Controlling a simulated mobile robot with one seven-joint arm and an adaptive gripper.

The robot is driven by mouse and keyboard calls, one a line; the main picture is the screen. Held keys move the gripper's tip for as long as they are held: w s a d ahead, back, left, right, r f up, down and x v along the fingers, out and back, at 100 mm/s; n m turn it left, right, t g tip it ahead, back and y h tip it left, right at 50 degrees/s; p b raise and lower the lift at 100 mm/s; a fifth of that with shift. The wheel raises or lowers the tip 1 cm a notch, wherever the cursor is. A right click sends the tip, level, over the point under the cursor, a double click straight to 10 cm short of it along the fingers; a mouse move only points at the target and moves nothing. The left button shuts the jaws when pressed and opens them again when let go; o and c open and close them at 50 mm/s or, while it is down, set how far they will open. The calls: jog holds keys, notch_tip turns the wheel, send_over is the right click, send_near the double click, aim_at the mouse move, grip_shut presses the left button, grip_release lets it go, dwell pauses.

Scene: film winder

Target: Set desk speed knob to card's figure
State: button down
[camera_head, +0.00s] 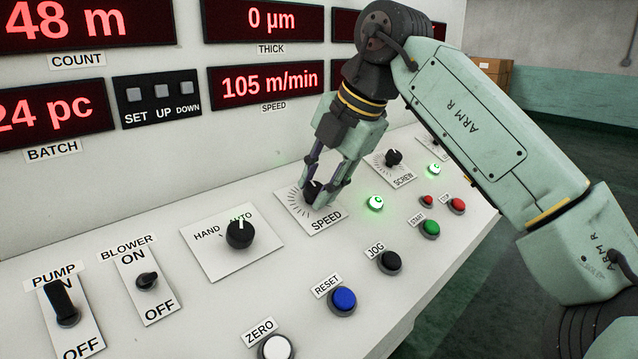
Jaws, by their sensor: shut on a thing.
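The speed knob (312,191) is a small black knob on a white plate (326,228) marked SPEED with a ring of tick marks. My gripper (325,190) comes down from above and is shut on the knob, one finger on each side. The fingers hide part of the knob and dial, so its pointer cannot be read. The SPEED display (268,85) on the upright panel reads 105 m/min in red. No card with a figure shows in this view.
The SCREW knob (393,158) and a lit green lamp (376,203) are close to the right. The HAND/AUTO switch (240,233) is to the left. The JOG (389,261), RESET (343,300) and START (430,228) buttons line the front of the desk.

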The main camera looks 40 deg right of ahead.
dwell(0.3)
jog(key=c, duration=1.2)
grip_release()
jog(key=shift+c, duration=0.2)
jog(key=shift+r, duration=0.1)
jog(key=shift+s+d+r, duration=0.1)
jog(key=shift+s+r, duration=0.1)
jog(key=shift+r, duration=0.05)
jog(key=v, duration=0.2)
jog(key=shift+s+d+r, duration=0.15)
jog(key=shift+s, duration=0.25)
jog(key=s+d, duration=0.2)
jog(key=s, duration=0.9)
jog(key=shift+d, duration=0.25)
